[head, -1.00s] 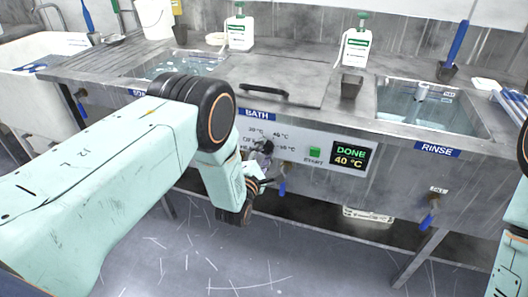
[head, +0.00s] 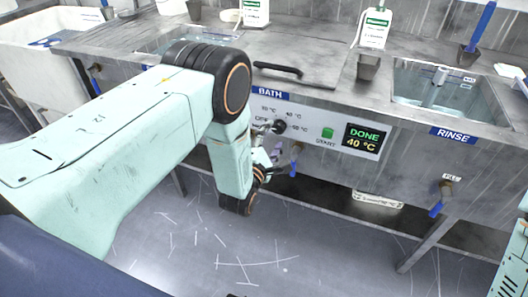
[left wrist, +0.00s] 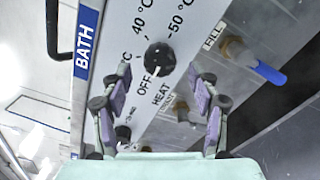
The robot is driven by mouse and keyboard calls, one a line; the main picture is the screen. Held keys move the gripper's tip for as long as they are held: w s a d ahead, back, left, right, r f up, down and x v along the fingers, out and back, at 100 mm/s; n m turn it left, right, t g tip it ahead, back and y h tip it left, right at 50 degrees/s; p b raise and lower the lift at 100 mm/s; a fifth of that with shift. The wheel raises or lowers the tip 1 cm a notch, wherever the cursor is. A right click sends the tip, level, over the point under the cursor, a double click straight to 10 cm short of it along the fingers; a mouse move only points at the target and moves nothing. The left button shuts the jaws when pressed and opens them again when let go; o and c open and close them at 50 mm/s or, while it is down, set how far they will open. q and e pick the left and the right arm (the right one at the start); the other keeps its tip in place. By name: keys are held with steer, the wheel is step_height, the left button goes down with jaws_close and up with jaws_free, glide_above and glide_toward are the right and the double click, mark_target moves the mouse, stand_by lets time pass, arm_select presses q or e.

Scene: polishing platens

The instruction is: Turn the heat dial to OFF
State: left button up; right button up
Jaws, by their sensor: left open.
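The heat dial (head: 279,127) is a round black knob on the white panel (head: 318,128) under the BATH label. In the left wrist view the dial (left wrist: 160,57) has a white mark on its edge facing the OFF and HEAT lettering; I cannot tell its exact setting. My left gripper (left wrist: 158,92) is open and empty, its two purple-padded fingers below the dial in that view, one to each side and apart from it. In the head view my left gripper (head: 270,150) is beside the panel, just below the dial, partly hidden by my wrist. My right gripper is out of view.
The display (head: 363,138) reads DONE 40 °C, beside a green start button (head: 328,133). Blue-handled valves (head: 437,209) stick out below the panel. The bath lid handle (head: 278,69) is above. A smaller dark knob (left wrist: 123,132) is near my left finger.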

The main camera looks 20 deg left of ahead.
arm_select(q)
steer(key=s, duration=0.8)
steer(key=shift+s+a, duration=0.15)
steer(key=shift+s, duration=0.25)
steer(key=s+a+f+m+g, duration=0.2)
steer(key=s+f+m+g, duration=0.8)
steer(key=s+f+m, duration=0.45)
steer(key=s+a+r+m+g, duration=0.1)
steer(key=s+m+g, duration=0.7)
steer(key=s, duration=1.2)
steer(key=shift+s+a+r+y, duration=0.2)
steer(key=shift+s+r+y, duration=0.15)
steer(key=shift+r, duration=0.2)
